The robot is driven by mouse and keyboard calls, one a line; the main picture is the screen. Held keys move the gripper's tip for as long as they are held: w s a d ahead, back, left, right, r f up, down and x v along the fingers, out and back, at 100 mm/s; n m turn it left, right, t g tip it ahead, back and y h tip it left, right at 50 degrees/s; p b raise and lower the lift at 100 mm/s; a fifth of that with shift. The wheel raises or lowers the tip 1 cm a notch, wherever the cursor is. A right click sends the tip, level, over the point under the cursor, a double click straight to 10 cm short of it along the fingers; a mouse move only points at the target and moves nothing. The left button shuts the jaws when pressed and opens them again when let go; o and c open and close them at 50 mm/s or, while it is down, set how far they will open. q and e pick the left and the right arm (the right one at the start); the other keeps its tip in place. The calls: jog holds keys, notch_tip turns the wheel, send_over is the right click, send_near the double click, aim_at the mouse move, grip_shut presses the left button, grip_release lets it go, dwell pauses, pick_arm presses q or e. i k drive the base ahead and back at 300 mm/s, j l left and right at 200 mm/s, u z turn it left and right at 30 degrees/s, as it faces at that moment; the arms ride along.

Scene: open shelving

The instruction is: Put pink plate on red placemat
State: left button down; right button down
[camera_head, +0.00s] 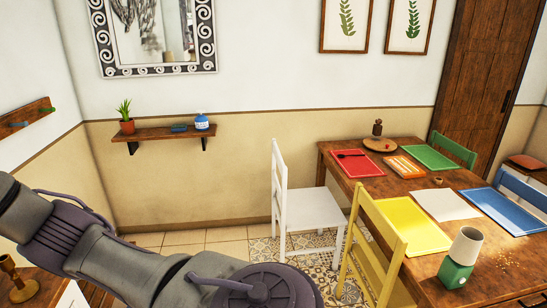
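The red placemat (362,166) lies on the wooden table at its far left corner, with a small dark item (350,154) on it that is too small to identify. I see no pink plate in this view. My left arm crosses the lower left of the view, and its gripper is out of the frame. My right arm and gripper are not in view.
The wooden table (395,184) also holds green, yellow, white and blue mats, an orange item (405,167), a round wooden board (380,146) and a green-based grinder (460,258). White (312,208) and yellow (375,240) chairs stand at its left side. Tiled floor lies left of them.

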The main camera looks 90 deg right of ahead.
aim_at(361, 166)
jog(key=z, duration=3.1)
jog(key=i+j+z, duration=0.1)
jog(key=i+z, duration=0.25)
jog(key=i+j+z, duration=0.2)
jog(key=i+z, duration=0.2)
jog(key=i+j, duration=0.35)
jog(key=i, duration=0.2)
jog(key=i+j, duration=0.4)
jog(key=i, duration=0.2)
jog(key=i+j, duration=0.35)
jog(key=i, duration=0.2)
